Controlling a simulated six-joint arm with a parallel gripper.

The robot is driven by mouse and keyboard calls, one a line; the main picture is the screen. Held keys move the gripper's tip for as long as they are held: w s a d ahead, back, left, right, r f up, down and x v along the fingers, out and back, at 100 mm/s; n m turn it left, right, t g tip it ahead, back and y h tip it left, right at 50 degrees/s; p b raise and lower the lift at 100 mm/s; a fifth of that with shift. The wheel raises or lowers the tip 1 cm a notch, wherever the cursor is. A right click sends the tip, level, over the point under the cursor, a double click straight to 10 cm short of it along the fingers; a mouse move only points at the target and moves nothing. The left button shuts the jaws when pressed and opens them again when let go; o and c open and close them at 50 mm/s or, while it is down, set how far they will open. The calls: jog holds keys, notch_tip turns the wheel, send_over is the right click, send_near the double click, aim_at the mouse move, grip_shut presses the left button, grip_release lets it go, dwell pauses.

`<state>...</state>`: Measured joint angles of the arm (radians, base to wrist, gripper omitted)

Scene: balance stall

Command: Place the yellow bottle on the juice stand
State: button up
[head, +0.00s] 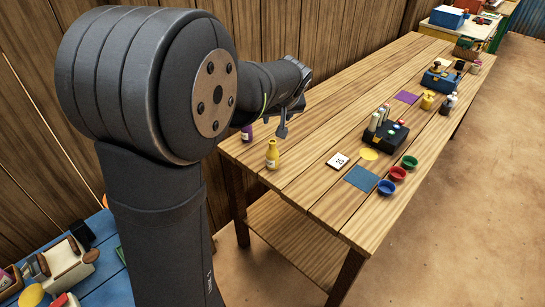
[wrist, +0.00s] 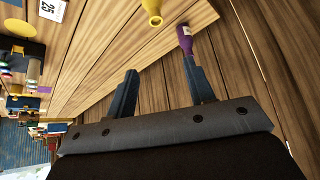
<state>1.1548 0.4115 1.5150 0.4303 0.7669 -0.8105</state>
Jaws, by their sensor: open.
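The yellow bottle (head: 272,155) stands upright near the left end of the wooden table in the head view. In the wrist view the yellow bottle (wrist: 152,8) is cut off by the top edge. My gripper (head: 283,122) is above the table, apart from the bottle; in the wrist view its two fingers (wrist: 159,66) are spread with nothing between them. A purple bottle (wrist: 185,40) shows just beyond the right fingertip; in the head view it (head: 246,133) is partly hidden behind my arm. I cannot tell which thing is the juice stand.
A card marked 25 (head: 338,160), a blue square (head: 361,179) and a yellow disc (head: 369,154) lie right of the bottle. A black box (head: 390,139) with pale cylinders stands behind. Red (head: 397,174), green (head: 410,162) and blue (head: 386,188) bowls line the front. A purple square (head: 407,97) lies farther back.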

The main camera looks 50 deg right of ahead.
jog(key=w+a+m+t+h, duration=0.1)
jog(key=w+m+h, duration=0.2)
jog(key=w+h, duration=0.2)
jog(key=s+a+r+m+h, duration=0.2)
jog(key=s+a+m+h, duration=0.2)
jog(key=a+h, duration=0.45)
send_near(272, 148)
jog(key=shift+m+g, duration=0.3)
jog(key=x, duration=0.7)
jog(key=shift+w+d, duration=0.15)
jog(key=shift+w, duration=0.05)
jog(key=shift+w+x, duration=0.2)
jog(key=shift+x, duration=2.8)
jog(key=shift+r, duration=0.1)
jog(key=shift+c, duration=0.4)
grip_shut()
